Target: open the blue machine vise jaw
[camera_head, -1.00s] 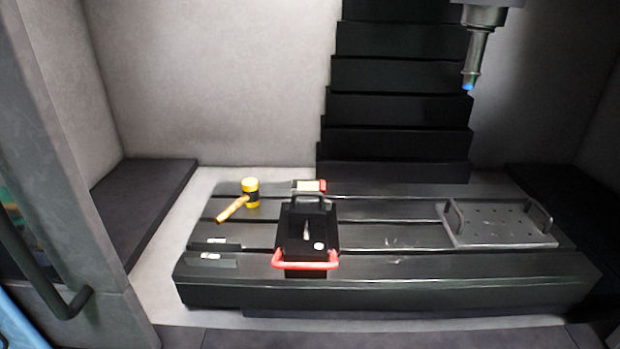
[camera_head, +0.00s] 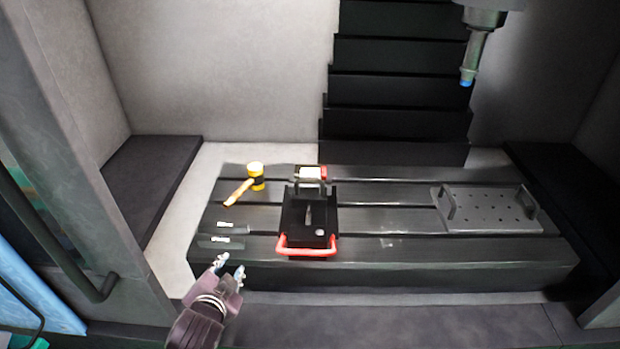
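A black vise-like device (camera_head: 309,214) with a red handle bar (camera_head: 306,249) at its front sits on the slotted machine table. A pale block and a dark bracket show at its back end. I see no blue vise; the device looks black and red, and its jaw gap cannot be made out. My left gripper (camera_head: 230,266) has come in from the bottom, in front of the table's left part and left of the red handle. Its two fingertips are apart with nothing between them. My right gripper is not in view.
A yellow mallet (camera_head: 239,192) lies at the table's back left, with small labelled plates (camera_head: 220,242) in front of it. A grey perforated plate with two handles (camera_head: 488,209) lies at right. A blue-tipped spindle (camera_head: 470,66) hangs above. The table's middle right is clear.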

